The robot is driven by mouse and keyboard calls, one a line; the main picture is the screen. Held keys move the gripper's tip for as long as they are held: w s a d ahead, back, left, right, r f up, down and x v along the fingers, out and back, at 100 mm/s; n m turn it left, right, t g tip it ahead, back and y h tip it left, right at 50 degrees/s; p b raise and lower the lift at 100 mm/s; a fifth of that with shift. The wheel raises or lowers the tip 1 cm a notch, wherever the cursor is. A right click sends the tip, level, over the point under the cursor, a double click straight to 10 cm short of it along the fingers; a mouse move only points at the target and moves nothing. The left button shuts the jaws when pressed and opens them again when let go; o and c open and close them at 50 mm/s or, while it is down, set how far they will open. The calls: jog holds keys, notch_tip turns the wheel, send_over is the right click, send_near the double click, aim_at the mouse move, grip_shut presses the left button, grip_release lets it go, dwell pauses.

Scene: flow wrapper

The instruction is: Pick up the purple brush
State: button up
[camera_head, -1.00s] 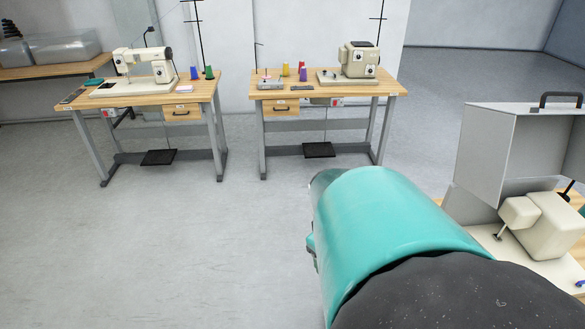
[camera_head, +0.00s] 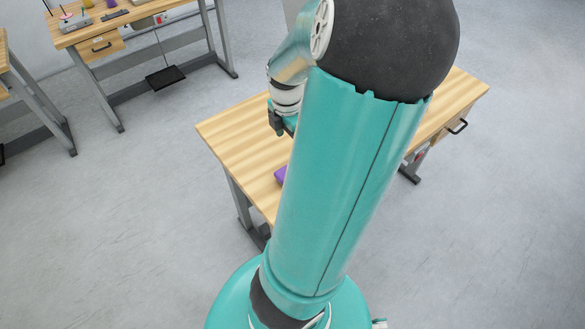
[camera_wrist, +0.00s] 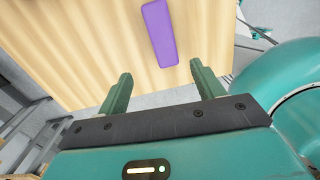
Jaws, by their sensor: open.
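A purple block-shaped thing, which I take for the purple brush (camera_wrist: 160,33), lies on a wooden table (camera_wrist: 85,50) in the wrist view, beyond my fingertips. In the head view a small part of the purple brush (camera_head: 281,175) shows beside my arm link, which hides the rest. My gripper (camera_wrist: 157,82) is open and empty, its two green fingers apart and pointing towards the table. The brush lies ahead of the gap between the fingers, and they do not touch it. In the head view my gripper (camera_head: 283,122) is partly hidden and hangs over the table's left part.
The wooden table (camera_head: 235,140) has a drawer with a black handle (camera_head: 457,127) at its right. Another workbench (camera_head: 85,32) stands at the upper left with small items on it. Grey floor (camera_head: 180,190) is clear between them. My arm hides much of the near table.

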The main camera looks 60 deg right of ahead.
jog(key=shift+n, duration=0.3)
jog(key=f, duration=0.5)
jog(key=s+d+f, duration=0.1)
jog(key=f, duration=0.2)
jog(key=shift+f, duration=0.2)
jog(key=shift+s+a+f, duration=0.1)
jog(key=shift+a+f, duration=0.05)
jog(key=shift+f, duration=1.2)
jog(key=shift+s+a+f, duration=0.1)
jog(key=shift+f, duration=1.25)
jog(key=c, duration=1.2)
jog(key=shift+r, duration=0.1)
notch_tip(320, 180, up, 10)
jog(key=shift+f, duration=0.1)
